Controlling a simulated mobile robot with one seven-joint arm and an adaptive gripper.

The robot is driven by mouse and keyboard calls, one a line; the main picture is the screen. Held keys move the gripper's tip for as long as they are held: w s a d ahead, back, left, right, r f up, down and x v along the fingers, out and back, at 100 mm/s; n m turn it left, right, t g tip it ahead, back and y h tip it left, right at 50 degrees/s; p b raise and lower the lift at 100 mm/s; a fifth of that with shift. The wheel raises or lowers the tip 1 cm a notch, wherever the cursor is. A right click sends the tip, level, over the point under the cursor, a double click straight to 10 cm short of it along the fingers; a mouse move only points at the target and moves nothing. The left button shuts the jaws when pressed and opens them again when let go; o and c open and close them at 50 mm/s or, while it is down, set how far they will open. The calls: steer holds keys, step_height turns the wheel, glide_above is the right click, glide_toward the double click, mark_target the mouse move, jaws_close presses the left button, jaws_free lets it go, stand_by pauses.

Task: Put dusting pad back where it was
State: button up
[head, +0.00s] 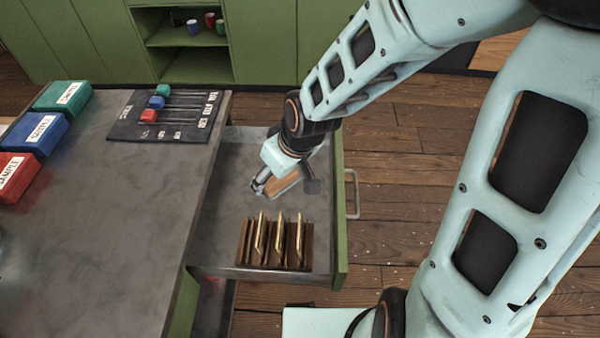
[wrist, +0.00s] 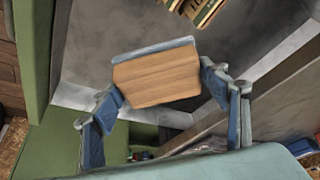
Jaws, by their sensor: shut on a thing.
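The dusting pad (head: 287,184) has a light wooden back and a grey edge. My gripper (head: 265,184) is shut on it, inside the outline of the open drawer (head: 228,190). In the wrist view the pad (wrist: 157,76) sits between the two blue-grey fingers, its wooden face toward the camera. I cannot tell whether the pad touches the drawer floor or hangs above it. My wrist hides part of it in the head view.
A wooden rack (head: 274,258) with upright slats stands at the drawer's near end. On the worktop (head: 110,220) are a dark slider board (head: 185,128) and red (head: 18,176), blue (head: 40,133) and green (head: 63,97) sample boxes. Bare drawer floor lies around the gripper.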

steer(key=w+d+f, duration=0.1)
steer(key=w+f, duration=0.1)
steer(key=w, duration=0.1)
steer(key=w+d+f+b, duration=0.1)
steer(key=w+d+f, duration=0.1)
steer(key=w+f, duration=0.1)
steer(key=w+d+f, duration=0.1)
steer(key=w+f, duration=0.2)
steer(key=w, duration=0.2)
steer(key=shift+w+d+f+b, duration=0.2)
steer(key=shift+d+f+b, duration=0.05)
steer(key=shift+b, duration=0.15)
steer(key=shift+w+d+f, duration=0.25)
steer(key=shift+w+f, duration=0.2)
steer(key=shift+f, duration=0.1)
steer(key=shift+f+b, duration=0.3)
steer(key=shift+f, duration=1.2)
steer(key=shift+f, duration=0.25)
steer(key=o, duration=1)
steer(key=shift+r, duration=0.15)
